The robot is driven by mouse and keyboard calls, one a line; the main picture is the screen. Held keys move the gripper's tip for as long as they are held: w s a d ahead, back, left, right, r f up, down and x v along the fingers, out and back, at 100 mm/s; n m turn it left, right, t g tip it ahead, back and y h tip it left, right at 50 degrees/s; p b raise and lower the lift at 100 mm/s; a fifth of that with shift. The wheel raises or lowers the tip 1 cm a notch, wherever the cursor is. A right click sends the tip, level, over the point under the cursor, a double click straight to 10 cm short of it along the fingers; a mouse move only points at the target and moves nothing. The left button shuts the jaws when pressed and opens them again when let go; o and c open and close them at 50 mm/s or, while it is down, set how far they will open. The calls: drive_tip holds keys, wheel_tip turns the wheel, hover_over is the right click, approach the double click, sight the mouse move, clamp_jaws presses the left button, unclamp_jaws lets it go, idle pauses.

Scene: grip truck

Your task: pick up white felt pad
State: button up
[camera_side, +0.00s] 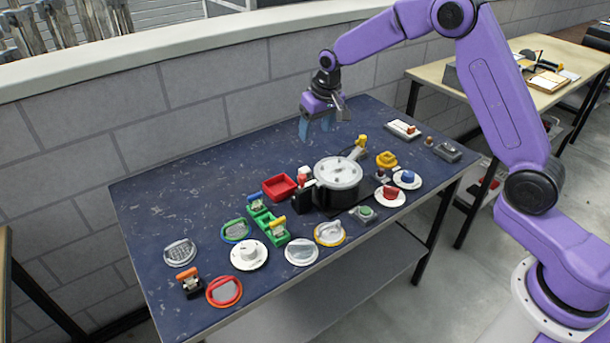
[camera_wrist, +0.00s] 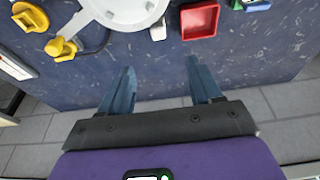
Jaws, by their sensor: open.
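I cannot tell for sure which item is the white felt pad. A small white piece (camera_wrist: 158,30) lies between the pot and the red tray in the wrist view. A pale round disc (camera_side: 301,252) lies near the table's front edge in the side view. My gripper (camera_side: 316,125) hangs above the back of the dark blue table, behind the pot, fingers pointing down. In the wrist view my gripper (camera_wrist: 160,70) is open, its two blue fingers wide apart with nothing between them. The small white piece shows ahead of the gap between them.
A lidded pot (camera_side: 337,180) stands mid-table, with a red tray (camera_side: 279,187) to its left. Several round pads, plates and small tools crowd the front and left. A yellow clamp (camera_side: 361,143) is right of my gripper. The table's back strip is clear; a brick wall (camera_side: 200,115) stands behind.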

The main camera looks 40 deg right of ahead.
sight(306, 169)
drive_tip(key=x, duration=1.7)
drive_tip(key=shift+w+d+f, duration=0.2)
drive_tip(key=shift+w, duration=0.1)
drive_tip(key=c, duration=1)
